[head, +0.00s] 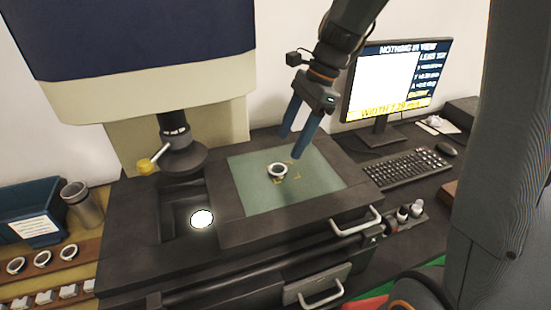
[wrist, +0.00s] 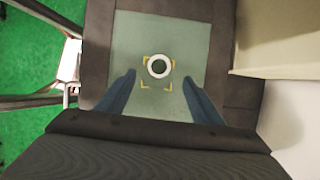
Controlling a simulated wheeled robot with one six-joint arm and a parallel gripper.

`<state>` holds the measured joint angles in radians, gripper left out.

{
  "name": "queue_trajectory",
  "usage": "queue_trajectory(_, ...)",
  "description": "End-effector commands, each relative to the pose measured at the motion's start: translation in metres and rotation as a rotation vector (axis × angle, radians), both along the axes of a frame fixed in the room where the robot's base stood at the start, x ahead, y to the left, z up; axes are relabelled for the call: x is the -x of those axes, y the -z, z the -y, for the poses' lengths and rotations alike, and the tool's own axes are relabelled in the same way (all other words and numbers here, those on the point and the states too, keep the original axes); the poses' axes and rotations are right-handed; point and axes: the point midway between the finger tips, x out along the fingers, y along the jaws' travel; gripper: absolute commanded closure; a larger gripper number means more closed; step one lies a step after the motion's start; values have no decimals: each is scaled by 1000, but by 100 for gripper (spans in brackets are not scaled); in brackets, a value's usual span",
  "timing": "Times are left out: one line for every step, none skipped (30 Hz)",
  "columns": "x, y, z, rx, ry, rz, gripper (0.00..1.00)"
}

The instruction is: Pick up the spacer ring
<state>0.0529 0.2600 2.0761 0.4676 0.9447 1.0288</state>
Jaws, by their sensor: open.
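The spacer ring (head: 277,171) is a small pale ring lying flat on the greenish glass plate (head: 240,187) of the measuring machine's stage. In the wrist view the ring (wrist: 158,59) sits at the top of yellow corner marks, beyond the fingertips and roughly midway between their lines. My gripper (head: 291,143) has blue fingers spread apart and is empty. It hangs above the plate, over and slightly right of the ring in the head view. In the wrist view the gripper (wrist: 158,78) shows both fingers apart, with nothing between the tips.
The machine's lens column (head: 178,150) stands left of the plate above a lit disc (head: 202,219). More rings (head: 42,258) lie on a wooden rack at left, near a blue bin (head: 30,215). A monitor (head: 395,85) and keyboard (head: 393,175) stand at right.

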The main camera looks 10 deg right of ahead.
Motion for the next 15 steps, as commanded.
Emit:
queue_trajectory(-1,0,-1,-6,13,-9,40)
queue_trajectory(-1,1,-2,-7,19,-11,40)
queue_trajectory(-1,4,-3,-10,24,-15,40)
queue_trajectory(-1,6,-4,-9,27,-16,40)
queue_trajectory(0,9,-5,-10,27,-16,40)
queue_trajectory(0,13,-6,-10,27,-16,40)
queue_trajectory(0,16,-6,-10,27,-15,40)
queue_trajectory(1,19,-7,-9,28,-15,40)
queue_trajectory(1,23,-8,-9,29,-16,40)
queue_trajectory(2,25,-8,-8,30,-16,40)
queue_trajectory(3,28,-9,-8,30,-16,40)
queue_trajectory(4,32,-11,-9,31,-17,40)
queue_trajectory(5,35,-12,-8,29,-17,40)
queue_trajectory(7,40,-13,-8,28,-17,40)
queue_trajectory(8,45,-15,-8,28,-17,40)
